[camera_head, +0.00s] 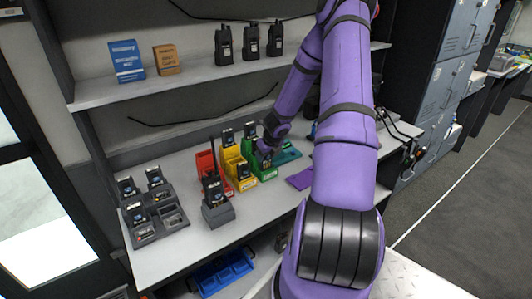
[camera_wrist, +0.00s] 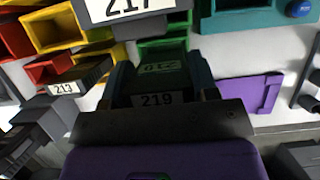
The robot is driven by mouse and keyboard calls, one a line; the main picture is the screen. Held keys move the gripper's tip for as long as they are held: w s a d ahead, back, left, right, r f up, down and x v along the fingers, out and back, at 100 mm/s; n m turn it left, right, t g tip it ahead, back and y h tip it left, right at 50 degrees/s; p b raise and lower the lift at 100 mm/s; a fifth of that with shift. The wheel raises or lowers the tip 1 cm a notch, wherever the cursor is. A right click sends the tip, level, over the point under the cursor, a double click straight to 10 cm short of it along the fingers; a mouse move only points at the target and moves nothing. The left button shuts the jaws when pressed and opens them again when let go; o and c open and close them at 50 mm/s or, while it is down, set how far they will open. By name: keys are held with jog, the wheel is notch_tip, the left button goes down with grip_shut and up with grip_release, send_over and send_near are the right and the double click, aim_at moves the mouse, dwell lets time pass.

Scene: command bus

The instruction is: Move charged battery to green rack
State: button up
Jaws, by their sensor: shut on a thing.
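The green rack (camera_head: 264,172) stands on the counter at the right end of a row of coloured racks. My gripper (camera_head: 265,150) is low at this rack and partly hides it. In the wrist view it is shut on a dark battery (camera_wrist: 158,82) labelled 219, with a finger on each side. Green rack walls (camera_wrist: 160,45) show just beyond the battery. Whether the battery's lower end is inside a slot is hidden. Another battery, labelled 217 (camera_wrist: 130,8), stands close beyond it.
The yellow rack (camera_head: 236,166) and red rack (camera_head: 206,164) stand to the left, holding batteries. A radio in a grey holder (camera_head: 218,215) is in front of them. A grey charger (camera_head: 145,235) is at the counter's left. A purple flat piece (camera_head: 299,179) lies to the right.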

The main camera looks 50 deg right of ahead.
aim_at(267, 158)
jog(key=shift+f, duration=1.3)
jog(key=shift+f, duration=0.25)
jog(key=o, duration=1.2)
jog(key=shift+v, duration=5.35)
